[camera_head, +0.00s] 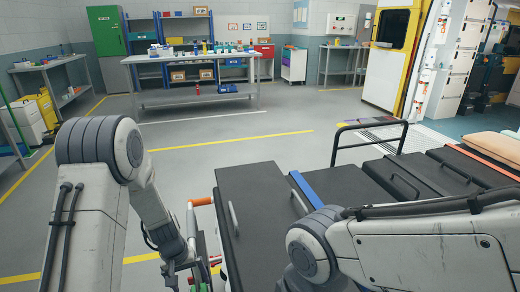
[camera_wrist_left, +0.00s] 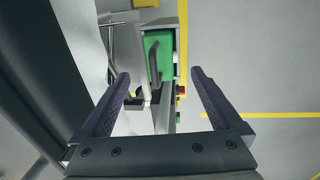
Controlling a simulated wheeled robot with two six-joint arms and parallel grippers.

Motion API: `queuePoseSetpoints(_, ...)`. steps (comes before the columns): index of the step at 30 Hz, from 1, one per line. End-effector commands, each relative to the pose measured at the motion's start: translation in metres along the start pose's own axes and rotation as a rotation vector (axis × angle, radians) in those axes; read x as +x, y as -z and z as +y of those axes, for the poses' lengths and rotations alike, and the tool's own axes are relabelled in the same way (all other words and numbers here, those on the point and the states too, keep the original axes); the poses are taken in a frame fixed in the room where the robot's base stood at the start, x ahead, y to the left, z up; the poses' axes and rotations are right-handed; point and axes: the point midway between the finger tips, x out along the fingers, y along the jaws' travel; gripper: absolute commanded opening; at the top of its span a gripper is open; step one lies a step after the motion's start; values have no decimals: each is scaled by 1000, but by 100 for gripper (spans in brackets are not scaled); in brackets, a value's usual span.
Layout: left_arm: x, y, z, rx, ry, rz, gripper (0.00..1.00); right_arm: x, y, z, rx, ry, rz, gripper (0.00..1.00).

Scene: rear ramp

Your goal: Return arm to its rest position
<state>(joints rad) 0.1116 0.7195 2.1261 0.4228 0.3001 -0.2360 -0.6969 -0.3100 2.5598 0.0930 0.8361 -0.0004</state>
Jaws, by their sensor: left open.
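My left arm (camera_head: 100,190) comes in from the left, with its elbow raised and its forearm hanging down. My left gripper (camera_head: 187,275) is low beside the left side of the stretcher (camera_head: 255,200), partly cut off by the bottom edge. In the left wrist view the left gripper (camera_wrist_left: 160,75) is open, its two dark fingers wide apart with nothing held between them. A green object with a dark handle (camera_wrist_left: 160,58) shows beyond the fingers. My right arm (camera_head: 420,245) reaches in from the right across the stretcher. Its gripper is not seen.
The black stretcher has metal side rails (camera_head: 370,130) and a blue strap (camera_head: 305,190). A workbench (camera_head: 195,97) with bottles stands at the back. The ambulance (camera_head: 395,55) is at the right. Grey floor with yellow lines is clear ahead.

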Motion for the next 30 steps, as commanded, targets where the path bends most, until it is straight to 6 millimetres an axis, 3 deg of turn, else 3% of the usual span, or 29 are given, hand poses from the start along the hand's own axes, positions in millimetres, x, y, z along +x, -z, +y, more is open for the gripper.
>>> queuePoseSetpoints(1,-15,1,0,2,0,4,99,-7,0,0,0,0,0,93)
queuePoseSetpoints(4,-35,1,0,1,0,5,99,-12,1,-1,0,0,0,93)
queuePoseSetpoints(6,-8,-2,-1,0,1,-7,99,0,0,0,0,0,1,93)
queuePoseSetpoints(20,80,-1,-1,1,2,-3,99,34,-2,2,0,0,0,93)
queuePoseSetpoints(30,31,0,5,0,1,0,99,-18,1,-1,0,0,0,93)
